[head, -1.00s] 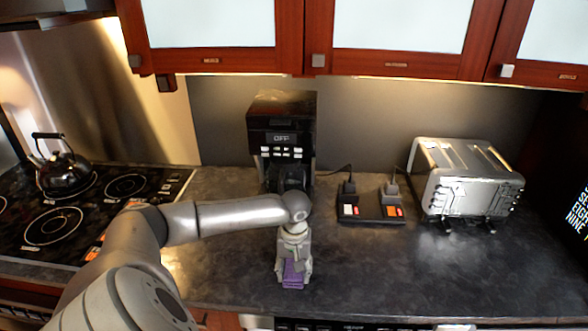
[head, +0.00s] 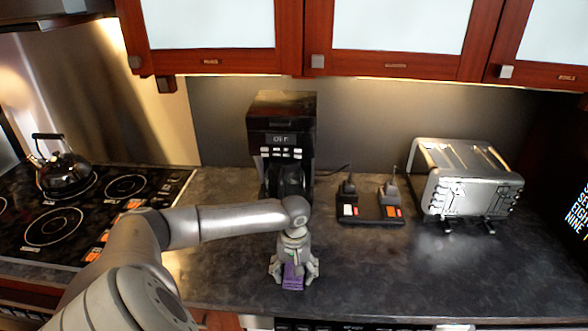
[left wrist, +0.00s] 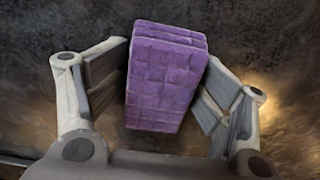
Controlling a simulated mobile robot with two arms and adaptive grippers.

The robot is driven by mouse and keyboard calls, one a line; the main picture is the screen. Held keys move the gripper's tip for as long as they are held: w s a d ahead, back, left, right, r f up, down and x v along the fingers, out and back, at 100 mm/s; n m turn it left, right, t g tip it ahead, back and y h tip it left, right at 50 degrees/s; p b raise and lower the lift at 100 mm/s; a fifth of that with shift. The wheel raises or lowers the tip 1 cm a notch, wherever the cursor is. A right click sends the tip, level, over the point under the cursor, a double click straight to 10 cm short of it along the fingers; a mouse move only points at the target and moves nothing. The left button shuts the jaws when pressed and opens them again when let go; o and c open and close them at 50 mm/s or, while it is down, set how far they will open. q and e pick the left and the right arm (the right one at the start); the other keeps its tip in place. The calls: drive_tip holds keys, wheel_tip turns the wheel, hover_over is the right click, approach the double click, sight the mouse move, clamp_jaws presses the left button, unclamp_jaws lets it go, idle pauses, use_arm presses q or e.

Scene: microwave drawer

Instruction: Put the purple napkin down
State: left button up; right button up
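The purple napkin (head: 292,277) is a folded block near the front edge of the dark counter, below the coffee maker. My left gripper (head: 294,274) points down over it with its fingers spread to either side. In the left wrist view the napkin (left wrist: 166,78) lies between the two fingers of the left gripper (left wrist: 165,92). A gap shows at the right finger; the left finger's pad is very close to the napkin's edge, and I cannot tell if they touch. The napkin appears to rest on the counter. My right gripper is not in view.
A black coffee maker (head: 284,140) stands behind the gripper. A charger base with two devices (head: 370,208) and a steel toaster (head: 468,182) are to the right. The stove (head: 75,205) with a kettle (head: 65,170) is at left. The front right counter (head: 420,275) is clear.

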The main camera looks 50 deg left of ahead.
use_arm(q)
drive_tip(key=shift+s, duration=0.15)
wheel_tip(320, 180, up, 13)
drive_tip(key=b, duration=0.2)
drive_tip(key=shift+b, duration=0.4)
idle(0.3)
